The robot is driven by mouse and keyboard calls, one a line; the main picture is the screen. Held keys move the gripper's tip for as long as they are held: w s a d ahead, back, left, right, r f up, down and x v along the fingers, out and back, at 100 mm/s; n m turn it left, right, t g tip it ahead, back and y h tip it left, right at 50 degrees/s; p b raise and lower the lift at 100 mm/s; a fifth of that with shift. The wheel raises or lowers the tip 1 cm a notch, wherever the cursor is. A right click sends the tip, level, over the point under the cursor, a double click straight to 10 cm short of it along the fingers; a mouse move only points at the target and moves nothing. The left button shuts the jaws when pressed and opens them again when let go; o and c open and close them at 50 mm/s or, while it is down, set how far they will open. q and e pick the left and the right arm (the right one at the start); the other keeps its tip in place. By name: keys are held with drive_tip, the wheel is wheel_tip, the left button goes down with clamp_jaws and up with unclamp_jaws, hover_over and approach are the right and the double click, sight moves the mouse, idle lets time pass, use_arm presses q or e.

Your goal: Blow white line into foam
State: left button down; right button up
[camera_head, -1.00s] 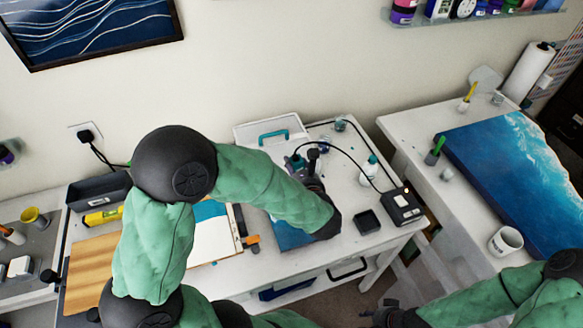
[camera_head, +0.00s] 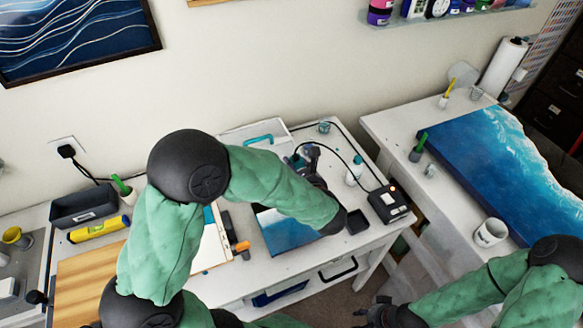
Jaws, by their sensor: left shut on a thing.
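My left gripper (camera_head: 312,168) is over the white workbench, partly hidden behind its own forearm. It is shut on a dark hot-air tool (camera_head: 311,151), whose black cord runs to a control box (camera_head: 389,203). A small blue resin panel (camera_head: 284,236) lies on the bench below my left forearm.
A small black tray (camera_head: 357,221) and a white bottle (camera_head: 354,171) stand near the control box. On the right table are a large blue ocean panel (camera_head: 500,165) and a white mug (camera_head: 490,232).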

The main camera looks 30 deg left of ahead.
sight(299, 157)
use_arm(q)
drive_tip(key=shift+w+d, duration=0.8)
drive_tip(key=shift+w, duration=0.2)
drive_tip(key=shift+r, duration=0.2)
drive_tip(key=shift+s+a+r+p, duration=0.2)
drive_tip(key=shift+r+p, duration=0.8)
drive_tip(key=shift+r, duration=0.35)
drive_tip(key=shift+s+a+r+p, duration=0.2)
drive_tip(key=shift+r+p, duration=0.75)
drive_tip(key=shift+r, duration=0.35)
drive_tip(key=shift+s+a+r+p, duration=0.1)
drive_tip(key=shift+s+r+p, duration=0.1)
drive_tip(key=shift+r+p, duration=1)
drive_tip(key=shift+r, duration=0.25)
